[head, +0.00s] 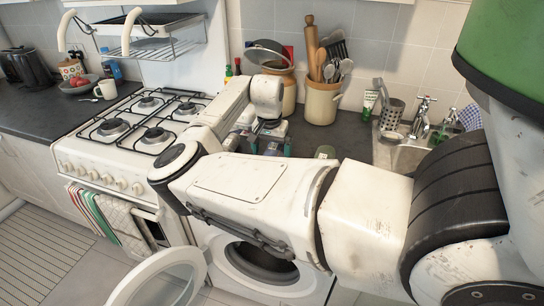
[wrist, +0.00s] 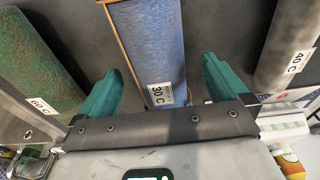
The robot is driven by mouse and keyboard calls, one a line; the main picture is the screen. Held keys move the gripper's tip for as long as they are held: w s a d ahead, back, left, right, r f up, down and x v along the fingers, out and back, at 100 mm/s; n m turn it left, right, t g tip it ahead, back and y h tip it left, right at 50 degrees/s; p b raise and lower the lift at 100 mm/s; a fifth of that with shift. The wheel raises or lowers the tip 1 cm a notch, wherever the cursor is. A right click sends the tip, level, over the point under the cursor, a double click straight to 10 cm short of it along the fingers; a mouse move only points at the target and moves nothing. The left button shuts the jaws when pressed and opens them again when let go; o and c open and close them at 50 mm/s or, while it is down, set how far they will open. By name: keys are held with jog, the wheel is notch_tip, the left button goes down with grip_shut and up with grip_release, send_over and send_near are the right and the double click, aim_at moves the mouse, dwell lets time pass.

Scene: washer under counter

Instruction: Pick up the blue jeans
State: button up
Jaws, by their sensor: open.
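The blue jeans (wrist: 150,35), a rolled blue denim bundle with orange edging and a "30 C" tag, lie on the dark countertop in the wrist view. My gripper (wrist: 162,68) is open, with one teal finger on each side of the near part of the roll. Gaps show between the fingers and the cloth, and I cannot tell its height over the roll. In the head view my gripper (head: 270,143) is over the counter between stove and sink, and my arm hides most of the jeans.
A green roll tagged "60 C" (wrist: 38,65) lies to the left, and a grey-brown roll tagged "40 C" (wrist: 288,45) to the right. Utensil crocks (head: 322,103) stand behind my gripper. The gas stove (head: 140,130) is left, the sink (head: 400,150) right, and the open washer (head: 262,268) below.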

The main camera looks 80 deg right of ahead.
jog(key=shift+s+d+f, duration=0.1)
jog(key=shift+f, duration=1.35)
jog(key=shift+c, duration=0.2)
jog(key=c, duration=1.2)
jog(key=shift+r, duration=0.1)
jog(key=shift+c, duration=0.4)
